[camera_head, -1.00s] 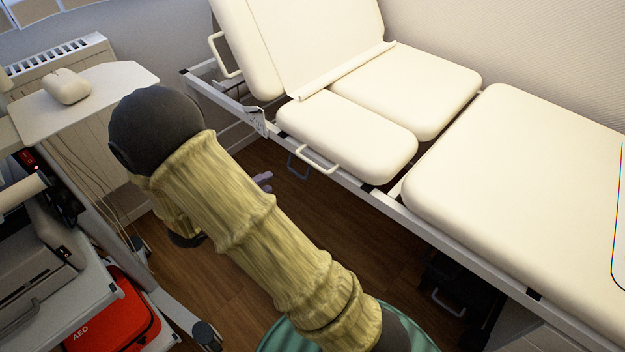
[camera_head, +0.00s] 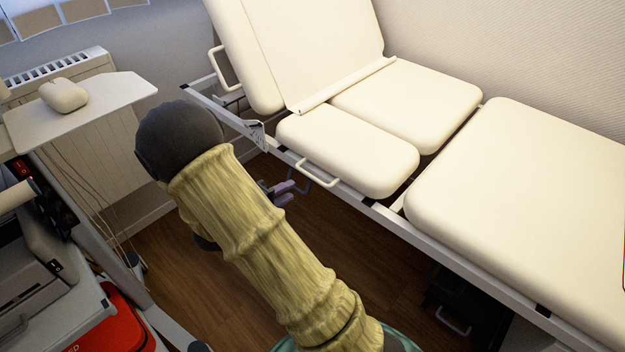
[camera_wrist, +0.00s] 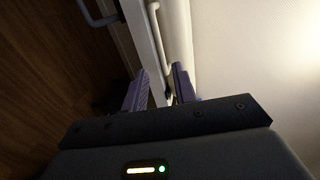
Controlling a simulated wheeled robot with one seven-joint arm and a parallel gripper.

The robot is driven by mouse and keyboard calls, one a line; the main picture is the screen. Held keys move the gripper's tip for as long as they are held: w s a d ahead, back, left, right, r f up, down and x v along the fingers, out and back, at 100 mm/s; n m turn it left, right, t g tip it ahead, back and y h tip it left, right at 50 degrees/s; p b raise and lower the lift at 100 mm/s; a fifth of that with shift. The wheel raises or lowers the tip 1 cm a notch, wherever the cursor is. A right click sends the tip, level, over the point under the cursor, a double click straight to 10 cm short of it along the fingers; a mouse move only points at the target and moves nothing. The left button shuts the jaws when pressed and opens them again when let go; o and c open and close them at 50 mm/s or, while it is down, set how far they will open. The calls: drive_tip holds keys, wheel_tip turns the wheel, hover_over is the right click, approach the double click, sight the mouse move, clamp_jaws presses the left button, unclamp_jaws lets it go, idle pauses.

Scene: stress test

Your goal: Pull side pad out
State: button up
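The side pad (camera_head: 347,155) is the small cream cushion on the near side of the couch, beside a matching cushion. A white loop handle (camera_head: 318,174) sticks out from its near edge. My gripper (camera_head: 281,190) is just left of and below this handle, partly hidden behind my arm. In the wrist view its two purple fingers (camera_wrist: 158,88) are apart, with nothing gripped. The handle (camera_wrist: 158,32) and the white couch rail (camera_wrist: 143,38) appear ahead, in line with the gap between the fingers. I cannot tell the exact distance to the handle.
The couch's long cushion (camera_head: 530,190) lies to the right and its raised backrest (camera_head: 300,45) behind. A grey loop (camera_wrist: 97,12) hangs below the rail. A cart with a white shelf (camera_head: 100,105) and a red bag (camera_head: 115,325) stand left. Wooden floor (camera_head: 225,290) is clear between.

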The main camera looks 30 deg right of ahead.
sight(313, 176)
drive_tip(key=b+x, duration=0.2)
drive_tip(key=x, duration=0.8)
drive_tip(key=shift+w+d+f, duration=0.1)
drive_tip(key=shift+w+d, duration=0.05)
drive_tip(key=shift+d, duration=0.2)
clamp_jaws()
